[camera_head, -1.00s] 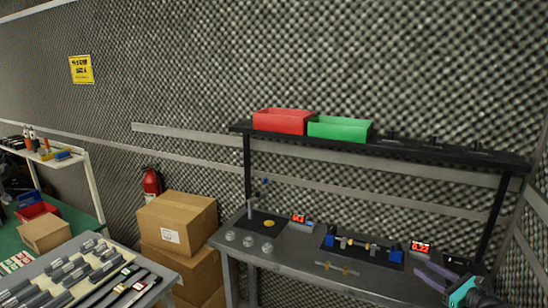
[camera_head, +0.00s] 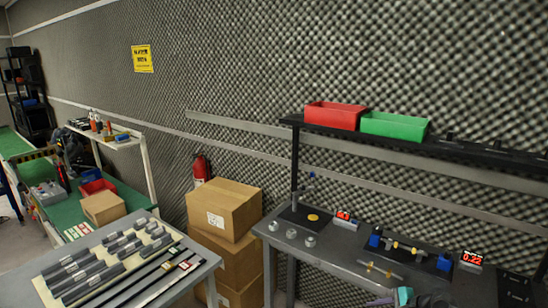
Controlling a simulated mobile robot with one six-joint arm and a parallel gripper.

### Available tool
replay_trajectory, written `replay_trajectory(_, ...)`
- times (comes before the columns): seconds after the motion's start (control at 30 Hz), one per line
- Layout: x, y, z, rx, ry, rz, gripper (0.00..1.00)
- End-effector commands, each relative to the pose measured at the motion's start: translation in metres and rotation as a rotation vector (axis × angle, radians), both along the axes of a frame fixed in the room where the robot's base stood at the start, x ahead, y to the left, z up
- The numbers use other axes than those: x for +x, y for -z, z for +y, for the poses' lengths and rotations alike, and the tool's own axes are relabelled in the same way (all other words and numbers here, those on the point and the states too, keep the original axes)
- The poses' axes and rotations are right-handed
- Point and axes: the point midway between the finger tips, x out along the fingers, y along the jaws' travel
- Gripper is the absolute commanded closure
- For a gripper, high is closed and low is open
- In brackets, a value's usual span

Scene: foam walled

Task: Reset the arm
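A teal and purple part, which looks like the end of my arm with my gripper (camera_head: 404,296), shows at the bottom edge of the head view, right of centre. It is in front of the grey workbench (camera_head: 340,262) and mostly cut off by the frame. Its fingertips cannot be made out, so I cannot tell if it is open or shut, or whether it holds anything.
The workbench carries a fixture with blue blocks (camera_head: 443,262), a red readout (camera_head: 471,258) and round metal pieces (camera_head: 291,233). A shelf above holds a red bin (camera_head: 335,116) and a green bin (camera_head: 394,126). Cardboard boxes (camera_head: 224,209) stand left of the bench, beside a parts table (camera_head: 196,276).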

Motion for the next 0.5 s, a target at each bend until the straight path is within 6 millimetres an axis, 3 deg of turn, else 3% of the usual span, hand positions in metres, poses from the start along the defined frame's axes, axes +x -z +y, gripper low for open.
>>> replay_trajectory(0.03, -0.004, 0.007, 0.017, -0.042, -0.061, 0.005, 0.63)
replay_trajectory(0.2, -0.017, 0.028, 0.057, -0.189, -0.260, 0.015, 0.63)
replay_trajectory(0.5, -0.044, 0.058, 0.113, -0.433, -0.630, 0.018, 0.63)
